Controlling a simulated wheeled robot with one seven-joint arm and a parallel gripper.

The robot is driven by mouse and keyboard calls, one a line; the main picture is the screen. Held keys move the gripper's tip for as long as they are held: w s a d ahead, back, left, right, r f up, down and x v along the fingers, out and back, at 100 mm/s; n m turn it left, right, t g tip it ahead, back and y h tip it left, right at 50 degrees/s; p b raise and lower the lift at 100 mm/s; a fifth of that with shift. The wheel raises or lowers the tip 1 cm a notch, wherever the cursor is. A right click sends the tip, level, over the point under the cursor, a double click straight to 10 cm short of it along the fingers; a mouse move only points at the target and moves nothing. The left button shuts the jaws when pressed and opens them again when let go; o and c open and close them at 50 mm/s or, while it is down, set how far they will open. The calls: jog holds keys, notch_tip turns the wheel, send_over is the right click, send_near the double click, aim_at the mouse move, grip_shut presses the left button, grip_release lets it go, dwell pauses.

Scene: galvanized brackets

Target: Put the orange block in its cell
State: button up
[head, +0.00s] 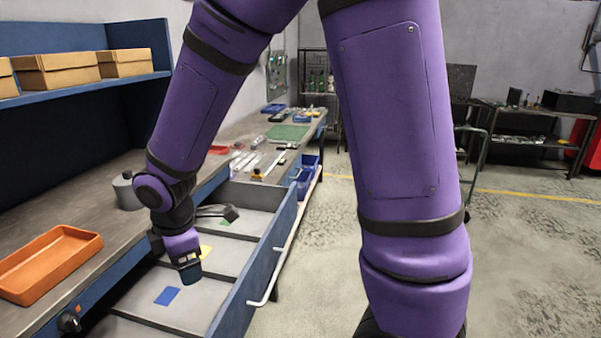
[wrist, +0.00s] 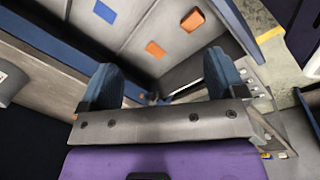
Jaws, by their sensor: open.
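The open drawer (head: 262,262) has several cells split by dark dividers. In the wrist view, an orange piece with a shaded side, which looks like the orange block (wrist: 192,20), lies on the drawer floor near a wall. A flatter orange patch (wrist: 155,49) lies nearby, and a blue patch (wrist: 105,12) is in another cell. In the head view, a yellow-orange patch (head: 205,251) shows behind my gripper; the block cannot be picked out there. My gripper (head: 188,272) hangs over the drawer, fingers apart and empty; its fingers also show in the wrist view (wrist: 162,88).
An orange tray (head: 45,262) and a grey round pot (head: 126,191) stand on the bench beside the drawer. The floor right of the drawer is clear.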

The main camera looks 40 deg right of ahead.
jog(key=s+d+r+m+t, duration=0.1)
jog(key=s+d+r+m, duration=0.35)
jog(key=r, duration=0.25)
jog(key=s+d+r+m+t, duration=0.1)
jog(key=s+d+r+m, duration=0.2)
jog(key=d+r+m, duration=0.3)
jog(key=s+d+r+m, duration=0.1)
jog(key=s+r+m, duration=0.2)
jog(key=s, duration=0.2)
jog(key=s+d+r+m+t, duration=0.1)
jog(key=s+d+r+m, duration=0.1)
jog(key=s, duration=0.4)
jog(key=shift+d+r+m, duration=0.3)
jog(key=shift+r+m, duration=0.35)
jog(key=shift+r, duration=0.3)
